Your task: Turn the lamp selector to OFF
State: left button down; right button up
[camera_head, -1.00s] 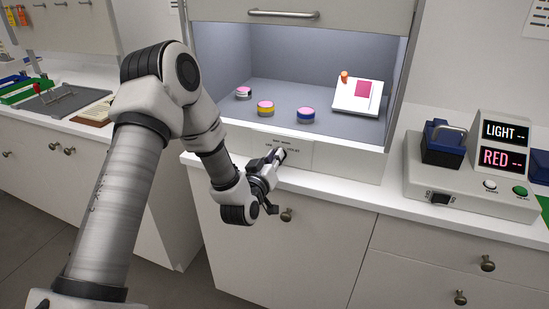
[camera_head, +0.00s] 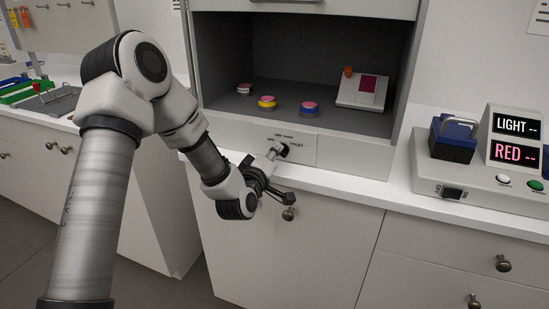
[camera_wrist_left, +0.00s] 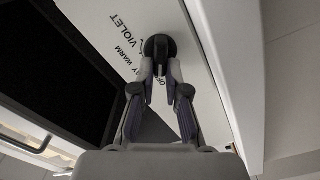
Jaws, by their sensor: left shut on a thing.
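The lamp selector (camera_head: 284,149) is a small black knob on the pale front panel (camera_head: 301,150) below the cabinet opening. I cannot read exactly where the knob points. The cabinet interior (camera_head: 290,50) is dark. My right gripper is not in view.
Several pigment jars, such as a yellow-banded one (camera_head: 267,103), and a white stand (camera_head: 361,91) are inside the cabinet. A console (camera_head: 470,185) with LIGHT and RED displays stands right. A cupboard knob (camera_head: 288,214) is below the gripper.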

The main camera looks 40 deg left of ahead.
pick_arm(q)
jog(key=shift+n, duration=0.3)
jog(key=c, duration=1.2)
grip_release()
jog(key=v, duration=0.7)
jog(key=shift+s, duration=0.2)
